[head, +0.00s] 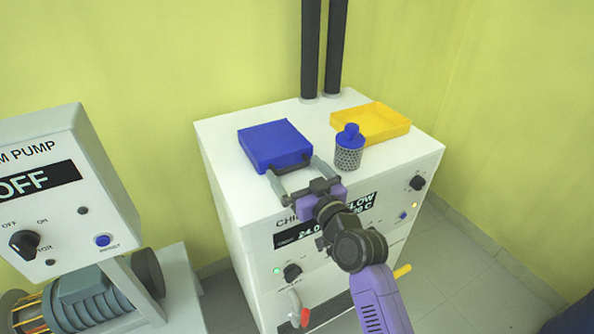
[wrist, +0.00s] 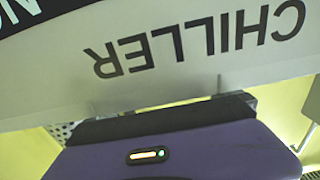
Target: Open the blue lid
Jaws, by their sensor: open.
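The blue lid (head: 272,144) lies closed and flat on the white top of the chiller in the head view. A dark handle (head: 292,165) sits at its front edge. My gripper (head: 294,167) is open, with one grey finger to each side of the handle in the picture. I cannot tell whether the fingers touch it. The wrist view shows the purple gripper body (wrist: 170,155) and the chiller front; the lid and handle are not visible there.
Two black pipes (head: 323,50) rise at the back. The chiller front (head: 245,240) carries knobs and a display. A vacuum pump (head: 70,200) stands left.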

